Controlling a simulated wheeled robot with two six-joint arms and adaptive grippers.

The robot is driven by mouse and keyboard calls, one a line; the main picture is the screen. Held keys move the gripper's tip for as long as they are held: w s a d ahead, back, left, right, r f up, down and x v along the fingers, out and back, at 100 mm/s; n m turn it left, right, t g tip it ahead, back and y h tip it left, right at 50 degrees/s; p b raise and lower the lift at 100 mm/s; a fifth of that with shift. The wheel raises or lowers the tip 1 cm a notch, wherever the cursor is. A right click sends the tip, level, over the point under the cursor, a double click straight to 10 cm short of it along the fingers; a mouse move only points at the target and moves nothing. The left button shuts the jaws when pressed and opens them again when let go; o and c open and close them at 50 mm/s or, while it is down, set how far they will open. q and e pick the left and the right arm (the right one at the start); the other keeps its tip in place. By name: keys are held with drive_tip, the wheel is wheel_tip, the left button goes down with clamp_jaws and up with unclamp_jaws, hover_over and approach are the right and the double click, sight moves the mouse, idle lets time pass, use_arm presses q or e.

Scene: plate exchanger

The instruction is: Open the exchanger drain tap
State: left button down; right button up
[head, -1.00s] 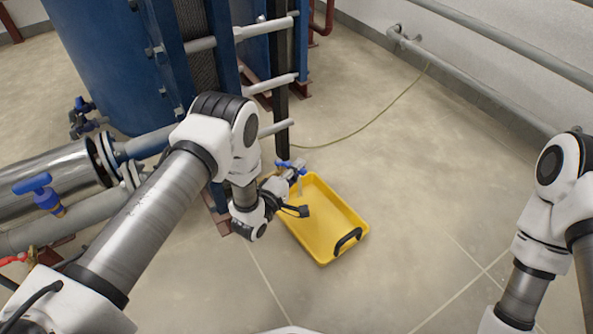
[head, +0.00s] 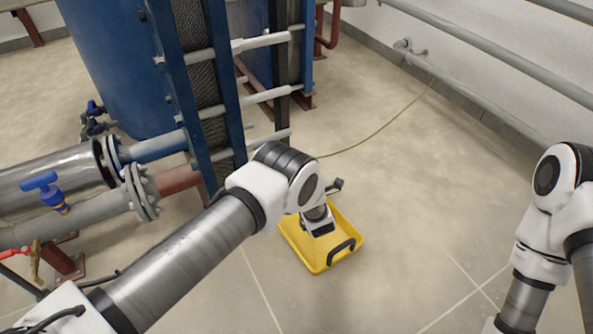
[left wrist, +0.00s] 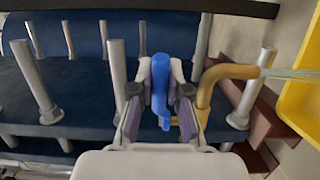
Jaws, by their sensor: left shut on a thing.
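The drain tap shows in the left wrist view as a blue lever handle (left wrist: 161,90) beside a bent brass spout (left wrist: 212,84). My left gripper (left wrist: 160,72) is shut on the blue handle, one finger on each side. A pale, thin stream (left wrist: 290,74) runs from the spout's end toward the yellow tray (left wrist: 300,110). My right gripper is out of view.
The blue plate exchanger (head: 225,95) has long metal tie rods (head: 262,95) close to the tap. A blue-handled valve (head: 42,185) sits on the pipes at left. A yellow-green hose (head: 390,122) lies on the floor. Floor at front right is clear.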

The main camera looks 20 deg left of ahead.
use_arm(q)
drive_tip(key=shift+w+a+f+n+g+y+b, duration=0.1)
drive_tip(key=shift+w+a+n+g+y+b, duration=0.1)
drive_tip(key=shift+n+g+y+b, duration=0.25)
drive_tip(key=shift+w+a+f+n+g+y+b, duration=0.1)
drive_tip(key=shift+w+n+g+y+b, duration=0.1)
drive_tip(key=shift+n+g+y, duration=0.35)
drive_tip(key=shift+w+a+r+y, duration=0.1)
drive_tip(key=shift+a+r+y, duration=0.05)
drive_tip(key=shift+y, duration=0.35)
drive_tip(key=c, duration=1.1)
unclamp_jaws()
drive_tip(key=shift+r, duration=0.15)
